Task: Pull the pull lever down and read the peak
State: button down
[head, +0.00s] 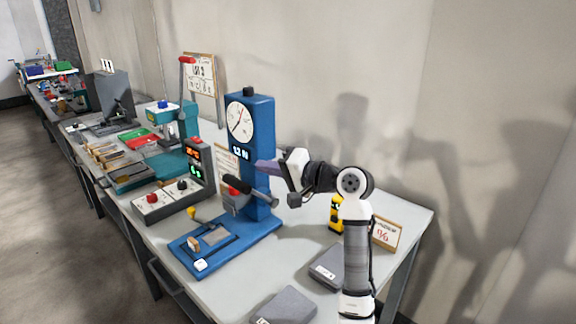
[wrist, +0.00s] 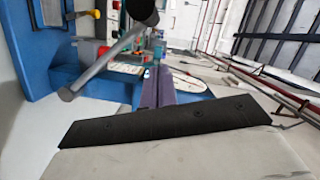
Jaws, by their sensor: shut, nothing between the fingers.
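The blue pull tester (head: 258,150) stands on the bench with a white round dial (head: 238,123) and a small lit display below it, whose digits I cannot read surely. The lever (wrist: 98,67) also crosses the upper left of the wrist view. My gripper (head: 262,166) has its purple fingers shut and empty, near the tester's column and just above the lever in the picture. The fingers (wrist: 157,75) also show in the wrist view. Contact with the lever cannot be told.
A control box (head: 198,168) with lit digits and a teal machine (head: 185,122) stand to the left. Grey boxes (head: 285,307) lie at the front. A yellow device (head: 336,213) and a percent sign card (head: 386,232) stand at the right. The wall is close behind.

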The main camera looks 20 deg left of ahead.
jog(key=s, duration=0.1)
jog(key=s+a+f, duration=0.1)
jog(key=s+p, duration=0.1)
jog(key=shift+s+a+f, duration=0.2)
jog(key=shift+f, duration=0.1)
jog(key=s+f+n+b, duration=0.1)
jog(key=s+a+f+n+b, duration=0.1)
jog(key=s+f, duration=0.1)
jog(key=shift+f+h+b, duration=0.1)
jog(key=shift+h+b, duration=0.3)
jog(key=shift+s+a+f+n, duration=0.15)
jog(key=shift+s+f+n, duration=0.15)
jog(key=shift+n, duration=0.1)
